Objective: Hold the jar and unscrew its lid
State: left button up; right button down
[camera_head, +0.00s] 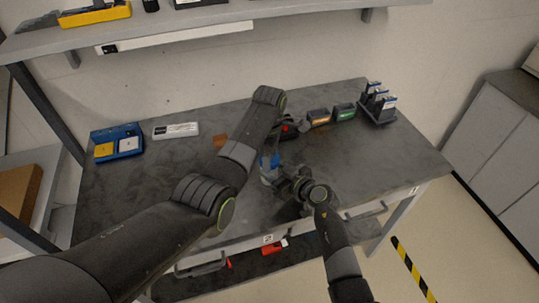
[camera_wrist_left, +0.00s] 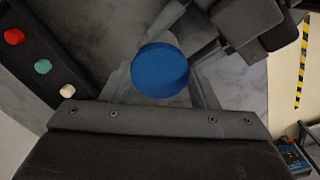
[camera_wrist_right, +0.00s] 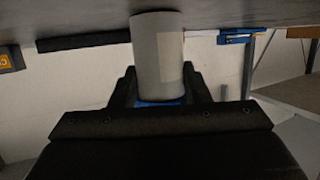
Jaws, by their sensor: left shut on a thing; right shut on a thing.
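The jar (camera_wrist_right: 158,52) is a pale cylinder with a label in the upside-down right wrist view. Its blue lid (camera_wrist_left: 160,66) shows as a round disc from above in the left wrist view. My left gripper (camera_wrist_left: 163,80) comes from above, its fingers on both sides of the lid, shut on it. My right gripper (camera_wrist_right: 160,88) comes from the side and is shut on the upper part of the jar; it also shows in the head view (camera_head: 290,186). The jar looks upright. Whether its base touches the table is unclear.
A grey worktable (camera_head: 150,195) bears a blue tray (camera_head: 117,142) at its left end, small bins (camera_head: 344,112) and a dark rack (camera_head: 378,104) at the right. A button panel (camera_wrist_left: 45,62) stands near the jar. Bare tabletop lies left of my grippers.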

pick_arm(q)
jog(key=shift+r, duration=0.3)
jog(key=shift+r, duration=0.8)
jog(key=shift+r, duration=0.1)
jog(key=shift+r, duration=1.9)
pick_arm(e)
jog(key=c, duration=0.7)
grip_release()
jog(key=shift+d, duration=0.1)
